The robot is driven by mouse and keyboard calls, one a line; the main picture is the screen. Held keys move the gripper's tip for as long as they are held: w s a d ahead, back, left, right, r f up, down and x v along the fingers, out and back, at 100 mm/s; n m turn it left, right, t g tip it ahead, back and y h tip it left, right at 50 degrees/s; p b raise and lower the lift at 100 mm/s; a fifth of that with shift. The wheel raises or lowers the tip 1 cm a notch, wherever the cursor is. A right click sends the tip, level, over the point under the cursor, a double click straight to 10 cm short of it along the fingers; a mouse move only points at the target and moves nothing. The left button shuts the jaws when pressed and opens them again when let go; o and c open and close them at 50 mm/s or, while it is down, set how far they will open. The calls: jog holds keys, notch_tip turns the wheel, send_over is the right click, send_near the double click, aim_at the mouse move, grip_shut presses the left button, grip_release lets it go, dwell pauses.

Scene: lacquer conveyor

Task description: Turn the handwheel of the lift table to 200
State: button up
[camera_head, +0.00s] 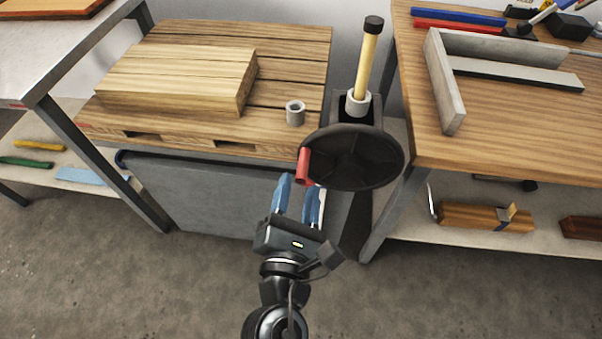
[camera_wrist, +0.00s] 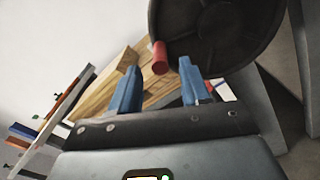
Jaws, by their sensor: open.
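The handwheel (camera_head: 358,160) is a dark round disc in front of the lift table's post, and it fills the upper right of the wrist view (camera_wrist: 215,30). A red handle (camera_head: 304,166) sticks out from the left side of its rim. My gripper (camera_head: 299,182) is open, with blue fingers pointing at the handle. In the wrist view the red handle (camera_wrist: 159,58) appears beyond and between the two fingertips (camera_wrist: 159,68). I cannot tell whether a finger touches it. The lift table (camera_head: 215,142) has a slatted wooden top. No scale reading is legible.
A wooden block (camera_head: 180,78) and a grey ring (camera_head: 295,112) lie on the lift table. A yellow rod with a black cap (camera_head: 367,58) stands behind the wheel. Workbenches flank the lift table at left (camera_head: 62,48) and right (camera_head: 500,130). The floor in front is clear.

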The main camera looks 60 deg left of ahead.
jog(key=shift+v, duration=1.55)
jog(key=s+d+f+m+t+h+p, duration=0.2)
jog(key=d+m+h, duration=0.5)
jog(key=d+m, duration=1.6)
jog(key=s+d+r+m+h, duration=0.2)
jog(key=s+d+r+m, duration=0.1)
jog(key=d, duration=0.4)
jog(key=s+d+r+m+h+p, duration=0.1)
jog(key=s+d+r+m+h, duration=0.1)
jog(key=s+d+r+m, duration=0.2)
jog(key=s+d+r+m+t+h, duration=0.1)
jog(key=s+d+r+m, duration=0.3)
jog(key=d+m, duration=0.5)
jog(key=shift+s+d+r+m+h, duration=0.25)
jog(key=shift+d+r+m+h, duration=0.1)
jog(key=shift+d+h, duration=0.5)
